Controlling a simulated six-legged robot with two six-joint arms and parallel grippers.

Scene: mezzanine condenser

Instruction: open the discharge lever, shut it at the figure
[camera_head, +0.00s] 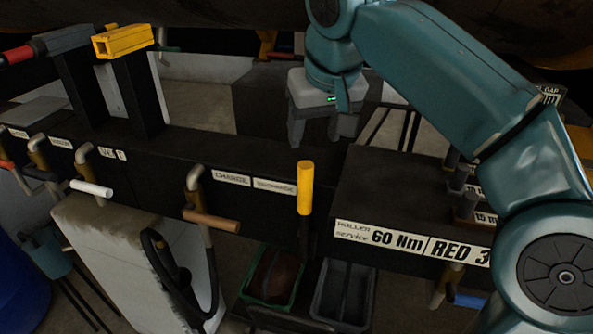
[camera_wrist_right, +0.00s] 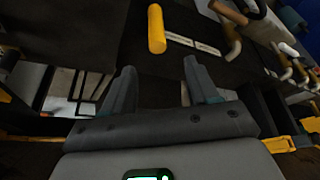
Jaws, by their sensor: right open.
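The discharge lever (camera_head: 305,188) has an upright yellow grip on a dark shaft, just right of the DISCHARGE label (camera_head: 275,187) on the dark bench front. Its yellow grip also shows in the right wrist view (camera_wrist_right: 156,30), beyond the fingertips. My right gripper (camera_head: 320,135) is open and empty, pointing down behind and above the lever, apart from it. In the wrist view its two grey fingers (camera_wrist_right: 160,68) stand wide apart with nothing between them. I cannot make out a figure readout. My left gripper is not in view.
A brown-handled lever (camera_head: 211,220) stands left by the CHARGE label, with a white-handled one (camera_head: 92,188) beyond. A raised block (camera_head: 400,190) carrying a 60 Nm label stands right. Below are a green bin (camera_head: 244,294) and a grey bin (camera_head: 343,292).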

